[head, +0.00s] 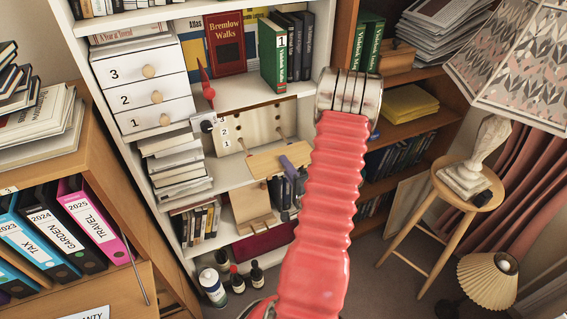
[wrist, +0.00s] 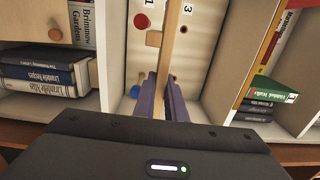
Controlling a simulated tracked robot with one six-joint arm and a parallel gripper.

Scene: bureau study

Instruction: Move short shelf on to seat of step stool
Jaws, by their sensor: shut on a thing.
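The short shelf, a light wooden board (head: 262,161), is in front of a pale pegboard (head: 236,139) in the white bookcase. My gripper (head: 290,168), with purple fingers, is shut on it. In the wrist view the fingers (wrist: 164,92) pinch the board (wrist: 179,48), which shows nearly edge-on. I cannot tell whether the board touches the pegs. A wooden stool (head: 440,183) stands at the right, with a lamp on its top; I cannot tell if it is the step stool. No other stool is clearly visible.
The pegboard has several holes and pegs, with a red knob (wrist: 141,20) and a blue knob (wrist: 135,91). Books (wrist: 45,70) and bookcase walls stand close on both sides. Bottles (head: 213,287) stand on the floor below. A pleated lamp (head: 487,282) stands at the lower right.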

